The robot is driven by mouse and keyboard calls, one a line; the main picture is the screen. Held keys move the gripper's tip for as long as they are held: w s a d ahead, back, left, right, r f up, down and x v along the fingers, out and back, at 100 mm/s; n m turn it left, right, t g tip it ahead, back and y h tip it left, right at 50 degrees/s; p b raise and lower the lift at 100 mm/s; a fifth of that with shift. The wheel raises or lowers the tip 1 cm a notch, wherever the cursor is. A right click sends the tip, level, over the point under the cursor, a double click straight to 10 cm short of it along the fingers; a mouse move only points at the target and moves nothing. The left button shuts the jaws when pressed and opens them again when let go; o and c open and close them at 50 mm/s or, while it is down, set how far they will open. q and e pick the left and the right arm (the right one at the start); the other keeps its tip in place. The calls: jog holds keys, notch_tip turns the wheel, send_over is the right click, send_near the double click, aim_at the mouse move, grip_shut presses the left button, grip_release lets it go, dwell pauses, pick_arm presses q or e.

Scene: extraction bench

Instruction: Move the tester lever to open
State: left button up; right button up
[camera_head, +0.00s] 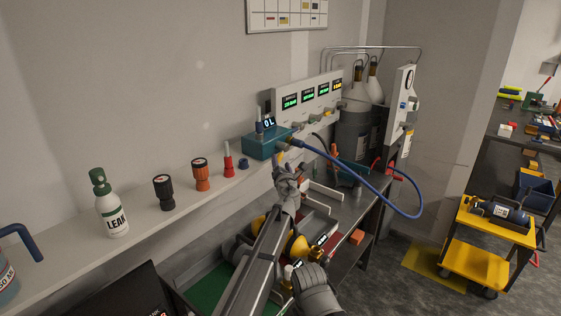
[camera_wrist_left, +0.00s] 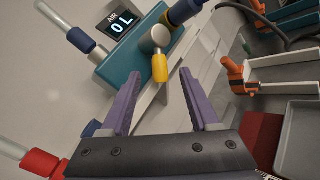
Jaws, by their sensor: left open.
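The tester is a teal box (camera_head: 265,144) on the shelf, with a small display reading 0 L; it also shows at the top of the left wrist view (camera_wrist_left: 125,62). Its lever, with a yellow grip (camera_wrist_left: 160,67) below a round pale knob, hangs from the front face in the wrist view. In the head view the lever is too small to make out clearly. My left gripper (camera_head: 287,166) is just in front of the tester. Its purple fingers (camera_wrist_left: 158,75) are open, one on each side of the yellow grip, with visible gaps.
A blue hose (camera_head: 372,203) loops from the tester to the right. Bottles and caps, including a white LEAK bottle (camera_head: 113,212), line the shelf (camera_head: 75,262) to the left. Gauges (camera_head: 309,95) and grey cylinders (camera_head: 352,133) stand behind. A yellow cart (camera_head: 475,262) is at right.

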pick_arm(q)
jog(key=w, duration=0.2)
jog(key=shift+w+a, duration=0.25)
jog(key=shift+w, duration=0.1)
jog(key=shift+s, duration=0.1)
grip_shut()
